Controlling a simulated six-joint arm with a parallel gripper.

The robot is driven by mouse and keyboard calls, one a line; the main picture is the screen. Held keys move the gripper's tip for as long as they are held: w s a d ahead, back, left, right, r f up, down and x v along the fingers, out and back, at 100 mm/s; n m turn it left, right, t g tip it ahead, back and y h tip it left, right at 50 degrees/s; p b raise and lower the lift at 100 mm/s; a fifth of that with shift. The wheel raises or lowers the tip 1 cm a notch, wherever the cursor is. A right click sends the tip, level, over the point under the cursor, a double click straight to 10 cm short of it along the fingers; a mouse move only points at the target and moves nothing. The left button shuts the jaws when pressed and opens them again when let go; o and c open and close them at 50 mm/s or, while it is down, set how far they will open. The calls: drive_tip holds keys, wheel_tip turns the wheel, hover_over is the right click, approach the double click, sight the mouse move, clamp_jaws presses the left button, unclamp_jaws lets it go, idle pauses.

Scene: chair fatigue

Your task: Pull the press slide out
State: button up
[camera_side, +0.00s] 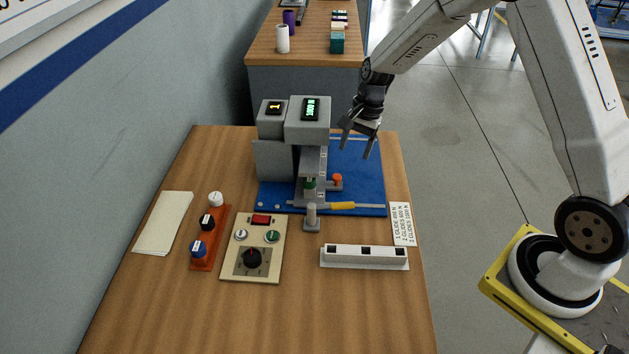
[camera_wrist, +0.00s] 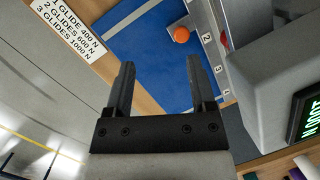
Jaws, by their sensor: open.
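The grey press (camera_side: 307,125) stands on a blue mat (camera_side: 362,178) on the wooden table, with a lit green readout on its head. A narrow grey slide (camera_side: 313,160) with marks runs out beneath the head. It also shows in the wrist view, with numbers (camera_wrist: 208,42). A grey upright post (camera_side: 311,214) stands at its front end; I cannot tell whether they are joined. A small block with an orange knob (camera_side: 337,178) sits right of the slide. My gripper (camera_side: 355,148) is open and empty above the mat, right of the press head and apart from it.
A yellow-handled tool (camera_side: 343,206) lies on the mat's front edge. The table's front is clear.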

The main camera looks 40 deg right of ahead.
sight(337, 175)
drive_tip(key=w+d+f+m+y, duration=0.1)
drive_tip(key=w+d+f+m, duration=0.1)
drive_tip(key=w+f+m, duration=0.2)
drive_tip(key=shift+w+d+y, duration=0.2)
drive_tip(key=shift+y, duration=0.2)
drive_tip(key=shift+x, duration=3.85)
drive_tip(key=shift+c, duration=0.2)
clamp_jaws()
